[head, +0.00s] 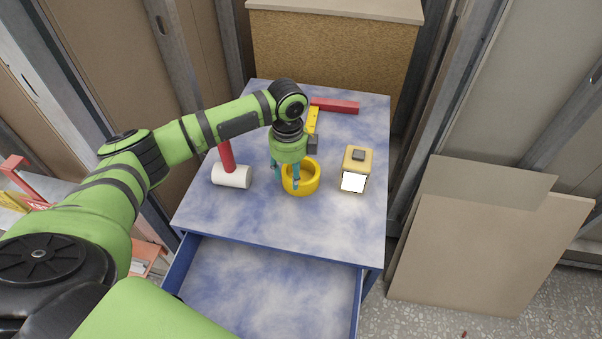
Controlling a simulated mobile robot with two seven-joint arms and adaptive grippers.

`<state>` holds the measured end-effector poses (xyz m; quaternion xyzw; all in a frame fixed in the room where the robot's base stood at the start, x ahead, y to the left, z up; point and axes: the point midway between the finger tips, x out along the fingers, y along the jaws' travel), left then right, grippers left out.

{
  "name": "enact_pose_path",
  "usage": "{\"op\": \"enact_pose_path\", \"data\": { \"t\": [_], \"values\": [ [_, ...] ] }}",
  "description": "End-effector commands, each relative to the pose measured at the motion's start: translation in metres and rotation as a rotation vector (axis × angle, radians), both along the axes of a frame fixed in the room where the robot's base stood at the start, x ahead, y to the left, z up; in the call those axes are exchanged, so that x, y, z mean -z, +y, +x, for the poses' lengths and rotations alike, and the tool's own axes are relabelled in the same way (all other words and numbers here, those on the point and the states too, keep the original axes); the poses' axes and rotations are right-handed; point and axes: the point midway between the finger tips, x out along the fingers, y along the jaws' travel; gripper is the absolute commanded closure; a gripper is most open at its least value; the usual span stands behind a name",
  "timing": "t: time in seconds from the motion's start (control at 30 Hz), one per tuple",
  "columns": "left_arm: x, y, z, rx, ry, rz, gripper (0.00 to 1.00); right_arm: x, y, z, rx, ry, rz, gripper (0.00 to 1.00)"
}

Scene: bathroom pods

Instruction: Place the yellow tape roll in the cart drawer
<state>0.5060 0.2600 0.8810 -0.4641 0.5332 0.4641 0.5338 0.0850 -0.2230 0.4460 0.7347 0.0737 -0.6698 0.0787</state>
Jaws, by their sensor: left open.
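The yellow tape roll (311,186) lies flat on the cart top (310,228), near its middle. My left gripper (286,185) points down at the roll, its teal fingers open. One finger is at the roll's left outer side and the other appears to be over or inside its hole; whether they touch it I cannot tell. The cart drawer (268,290) is pulled open below the front edge of the top, and the part in view is empty. My right gripper is not in view.
A mallet with a white head (231,176) and red handle stands left of the roll. A yellow box with a white face (355,170) is to its right. A red and yellow square tool (335,105) lies behind. Boards (480,235) lean at right.

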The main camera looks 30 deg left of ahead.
Motion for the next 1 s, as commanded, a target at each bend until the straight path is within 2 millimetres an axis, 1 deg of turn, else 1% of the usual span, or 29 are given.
{"op": "enact_pose_path", "data": {
  "t": [0.03,0.07,0.1,0.2,0.3,0.5,0.57,0.6,0.63,1.0],
  "values": [
    [0.006,-0.001,-0.002,0.000,0.006,0.000,0.53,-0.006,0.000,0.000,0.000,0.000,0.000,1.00],
    [0.011,-0.002,-0.002,-0.001,0.005,-0.001,0.53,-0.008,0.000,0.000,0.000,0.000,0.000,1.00],
    [0.018,-0.002,-0.003,-0.001,0.005,0.000,0.53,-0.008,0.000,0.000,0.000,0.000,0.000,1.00],
    [0.029,-0.002,-0.002,-0.001,0.003,0.000,0.53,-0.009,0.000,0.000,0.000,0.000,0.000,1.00],
    [0.034,-0.002,-0.002,0.000,0.001,0.000,0.53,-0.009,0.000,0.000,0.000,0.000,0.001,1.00],
    [0.035,-0.001,-0.002,-0.001,0.000,0.000,0.53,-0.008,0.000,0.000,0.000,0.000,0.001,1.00],
    [0.035,-0.001,-0.002,-0.001,0.000,0.000,0.77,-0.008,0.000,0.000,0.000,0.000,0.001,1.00],
    [0.035,-0.001,-0.002,-0.001,0.000,0.000,0.93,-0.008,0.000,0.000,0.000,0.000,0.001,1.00],
    [0.035,-0.002,-0.002,-0.001,0.000,0.000,1.00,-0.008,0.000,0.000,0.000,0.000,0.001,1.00],
    [0.033,-0.002,-0.001,-0.001,-0.002,0.000,1.00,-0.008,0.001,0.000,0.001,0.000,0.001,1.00]
  ]
}}
